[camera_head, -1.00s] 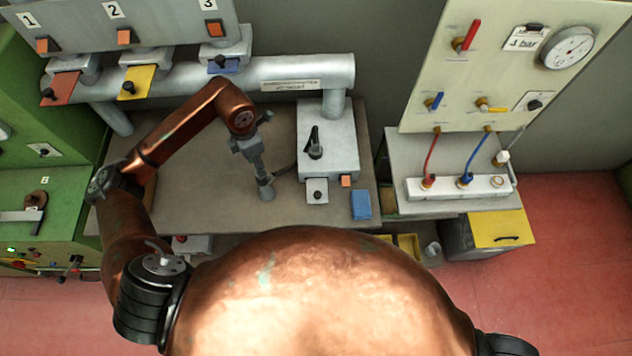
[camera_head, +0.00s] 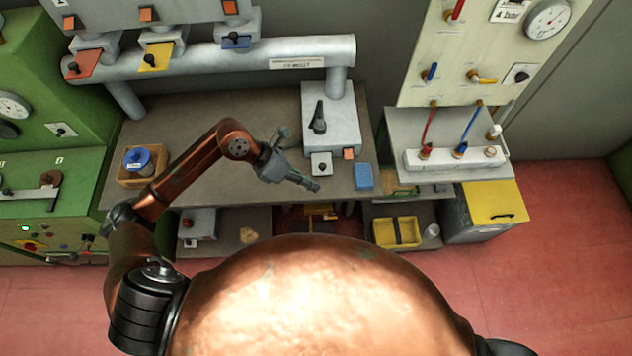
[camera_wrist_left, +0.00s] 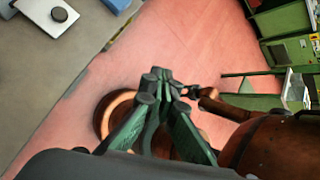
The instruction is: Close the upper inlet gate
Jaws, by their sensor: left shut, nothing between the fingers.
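Which part is the upper inlet gate, the frames do not make plain. A grey machine (camera_head: 336,112) with an upright black lever (camera_head: 319,117) stands on the bench's right part. A small grey block with a dark knob (camera_head: 322,166) sits at its front. Red (camera_head: 84,65), yellow (camera_head: 155,58) and blue (camera_head: 236,42) slide plates with black knobs stick out under the hopper outlets. My left gripper (camera_head: 313,186) is shut and empty near the bench's front edge, left of the blue block and apart from it. In the left wrist view its fingertips (camera_wrist_left: 162,80) meet over red floor.
A blue block (camera_head: 363,177) lies on the bench's right edge. A wooden box (camera_head: 128,178) with a blue-lidded pot stands at the left. A valve panel (camera_head: 480,60) and white manifold (camera_head: 456,157) are at right. A yellow bin (camera_head: 396,232) is below. The bench middle is clear.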

